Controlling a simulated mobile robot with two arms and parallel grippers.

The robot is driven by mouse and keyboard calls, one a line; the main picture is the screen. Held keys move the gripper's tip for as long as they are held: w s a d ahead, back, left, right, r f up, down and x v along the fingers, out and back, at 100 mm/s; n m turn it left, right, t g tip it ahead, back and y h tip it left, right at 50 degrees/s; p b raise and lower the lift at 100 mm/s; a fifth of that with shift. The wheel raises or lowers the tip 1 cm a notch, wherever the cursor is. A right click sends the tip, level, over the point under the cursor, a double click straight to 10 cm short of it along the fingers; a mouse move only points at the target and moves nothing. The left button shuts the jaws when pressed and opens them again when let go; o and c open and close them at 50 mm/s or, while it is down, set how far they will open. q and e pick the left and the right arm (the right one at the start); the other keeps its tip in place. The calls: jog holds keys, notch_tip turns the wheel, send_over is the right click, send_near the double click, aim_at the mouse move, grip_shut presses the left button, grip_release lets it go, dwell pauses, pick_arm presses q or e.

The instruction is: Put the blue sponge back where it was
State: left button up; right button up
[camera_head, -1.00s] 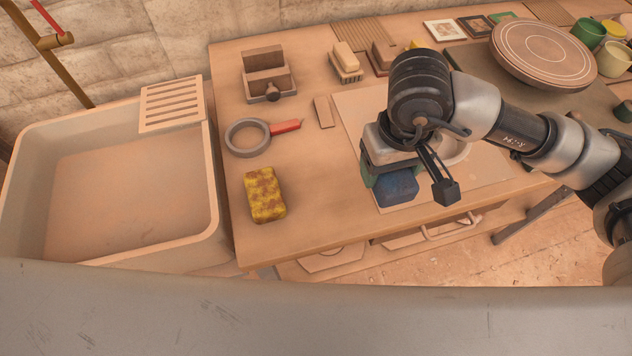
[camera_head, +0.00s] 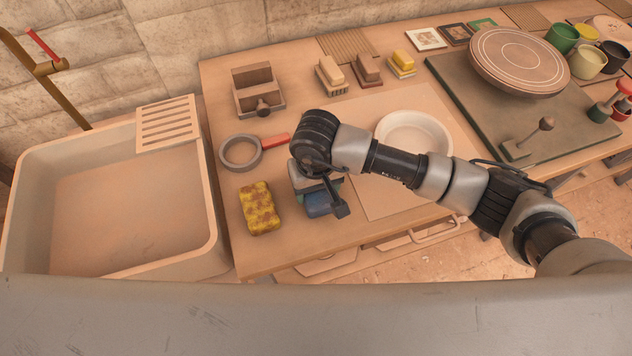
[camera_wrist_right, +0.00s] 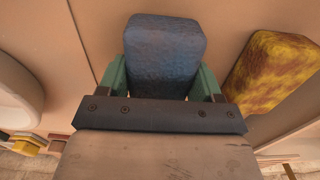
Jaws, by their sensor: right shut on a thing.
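The blue sponge (camera_head: 322,202) is held in my right gripper (camera_head: 318,196), just right of the yellow sponge in the head view. In the right wrist view the blue sponge (camera_wrist_right: 164,58) sits between the green fingers of my right gripper (camera_wrist_right: 162,82), which are shut on it. It is over or near the wooden table top (camera_head: 285,238); whether it touches the table I cannot tell. My left gripper is not in view.
A yellow, brown-stained sponge (camera_head: 260,208) lies close to the left of the held sponge. A sink (camera_head: 105,210) is at the left. A white bowl (camera_head: 414,132) stands on a pale board to the right.

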jog(key=shift+f+b, duration=0.2)
jog(key=shift+b, duration=0.1)
jog(key=o, duration=0.9)
jog(key=shift+c, duration=0.2)
jog(key=shift+r, duration=0.1)
jog(key=shift+r+p, duration=0.2)
jog(key=shift+p, duration=0.15)
notch_tip(320, 180, up, 10)
jog(key=b, duration=0.3)
jog(key=shift+r, duration=0.95)
